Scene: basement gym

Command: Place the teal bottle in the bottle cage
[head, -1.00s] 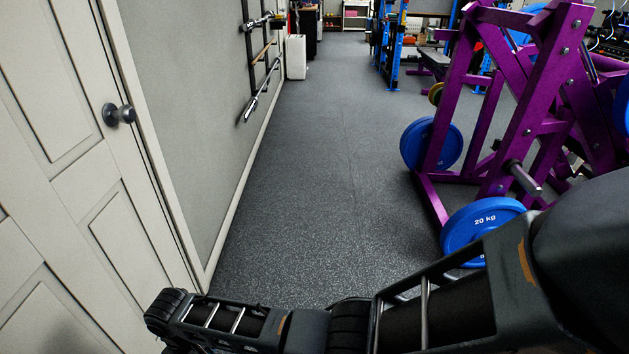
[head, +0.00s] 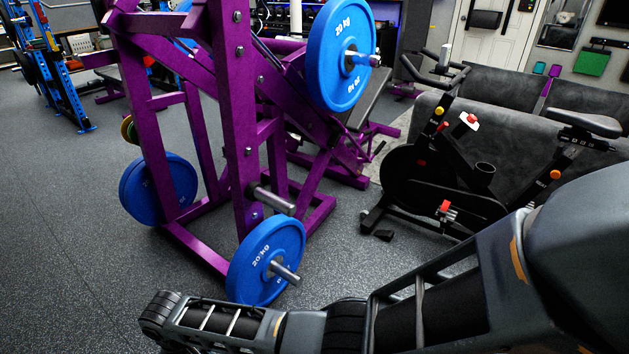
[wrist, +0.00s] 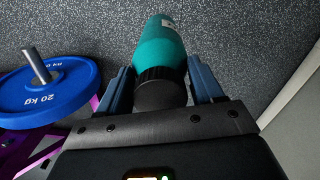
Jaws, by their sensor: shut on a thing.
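The teal bottle (wrist: 160,45) is in the wrist view, its black cap end (wrist: 160,88) toward my palm and its teal body pointing away. My gripper (wrist: 162,78) is shut on it, with one blue-grey finger on each side. In the head view my arm lies across the bottom, and the gripper and bottle are out of sight. An open black round holder, which looks like the bottle cage (head: 485,168), sits on the frame of the exercise bike (head: 445,180) at right. It appears empty, and the gripper is well away from it.
A purple rack (head: 240,130) with blue 20 kg plates (head: 265,262) stands between centre and left; a peg sticks out near my arm. A grey couch (head: 500,95) is behind the bike. Speckled floor (head: 345,245) is clear between rack and bike.

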